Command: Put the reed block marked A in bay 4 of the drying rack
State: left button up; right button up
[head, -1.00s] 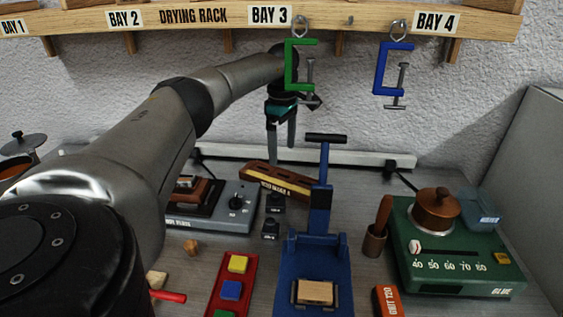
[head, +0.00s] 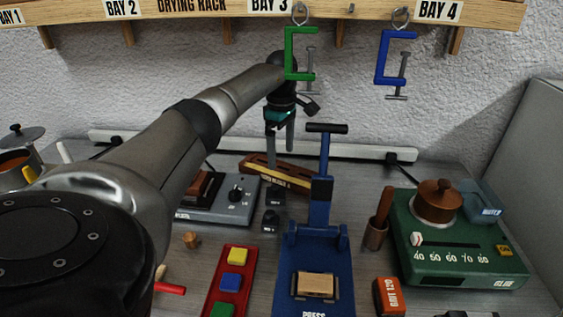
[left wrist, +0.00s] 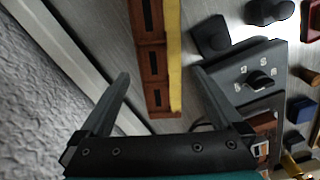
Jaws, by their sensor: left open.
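The reed block A (head: 283,175) is a long brown wooden block with a yellow strip and small lettering, lying on the bench behind the grey hot-plate unit. In the left wrist view the block (left wrist: 153,72) shows dark slots, and its near end lies between the finger lines. My left gripper (head: 280,160) is open and empty, pointing down just above the block's left part; it also shows in the left wrist view (left wrist: 160,74). I see no contact. The drying rack (head: 490,14) crosses the top, with the BAY 4 label (head: 438,12) at right. The bay's inside is out of view.
Green (head: 291,52) and blue (head: 382,58) clamps hang below the rack. A green glue pot unit (head: 460,260) stands right, a red tray (head: 232,282) in front. My left arm covers the left side.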

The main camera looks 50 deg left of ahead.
aim_at(281, 170)
pick_arm(q)
jog(key=shift+f, duration=0.5)
notch_tip(281, 170, down, 5)
jog(key=shift+r+b, duration=0.2)
jog(key=shift+b, duration=0.5)
jog(key=c, duration=1.1)
grip_shut()
notch_tip(281, 170, up, 5)
jog(key=shift+r+p, duration=0.1)
jog(key=shift+p, duration=0.6)
jog(key=shift+r+p, duration=0.5)
jog(key=shift+r, duration=1.95)
pick_arm(e)
jog(key=shift+s+a+r, duration=0.35)
jog(key=shift+a+r, duration=0.1)
